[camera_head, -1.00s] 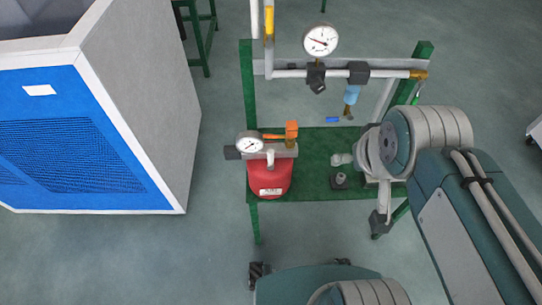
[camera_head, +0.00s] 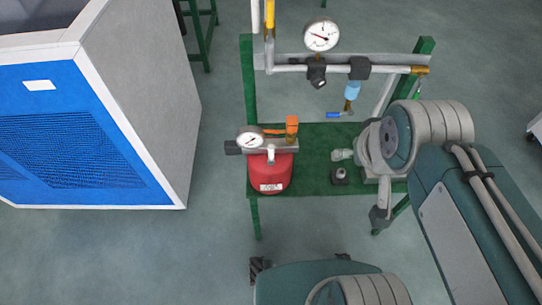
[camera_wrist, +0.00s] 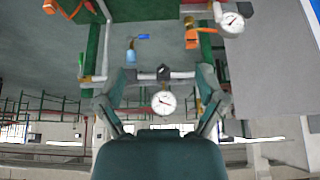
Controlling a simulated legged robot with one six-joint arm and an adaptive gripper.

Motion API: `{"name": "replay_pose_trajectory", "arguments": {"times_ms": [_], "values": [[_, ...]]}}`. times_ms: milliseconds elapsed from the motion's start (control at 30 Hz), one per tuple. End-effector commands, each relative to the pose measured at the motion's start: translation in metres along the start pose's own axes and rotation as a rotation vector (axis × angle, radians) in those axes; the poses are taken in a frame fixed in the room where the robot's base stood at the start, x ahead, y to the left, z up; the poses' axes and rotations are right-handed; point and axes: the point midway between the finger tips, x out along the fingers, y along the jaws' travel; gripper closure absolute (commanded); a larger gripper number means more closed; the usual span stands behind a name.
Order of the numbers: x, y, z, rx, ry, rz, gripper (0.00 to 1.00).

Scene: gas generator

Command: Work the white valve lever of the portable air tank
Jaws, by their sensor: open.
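The portable air tank (camera_head: 270,177) is red and stands on the left of a green bench, with a round gauge on its top. Its small white valve lever (camera_head: 271,155) points down at the front of the grey top fitting. An orange handle (camera_head: 291,125) stands beside it. In the wrist view, the tank's gauge (camera_wrist: 232,22) and the white lever (camera_wrist: 217,12) show at the upper right edge. My gripper (camera_wrist: 160,105) is open and empty, its fingers spread wide, apart from the lever. In the head view my arm reaches in from the right; its fingertips are not clear.
A pipe with a gauge (camera_head: 321,36) and a light blue fitting (camera_head: 352,90) crosses the back of the green bench (camera_head: 315,136). A blue-and-grey cabinet (camera_head: 75,140) stands at the left. Floor is free between cabinet and bench.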

Motion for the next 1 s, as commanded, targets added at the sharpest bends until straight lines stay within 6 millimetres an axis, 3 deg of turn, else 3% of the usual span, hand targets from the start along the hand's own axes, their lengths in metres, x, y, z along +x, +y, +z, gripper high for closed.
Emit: {"name": "replay_pose_trajectory", "arguments": {"times_ms": [33,67,367,700,1000], "values": [[0.0,0.0,0.0,0.0,-0.001,0.0,0.34],[0.0,-0.001,-0.001,-0.001,-0.003,-0.001,0.4],[0.029,-0.025,-0.039,-0.051,-0.13,-0.035,0.4],[0.094,-0.077,-0.08,-0.13,-0.314,-0.06,0.4],[0.162,-0.129,-0.091,-0.199,-0.458,-0.057,0.4]]}}
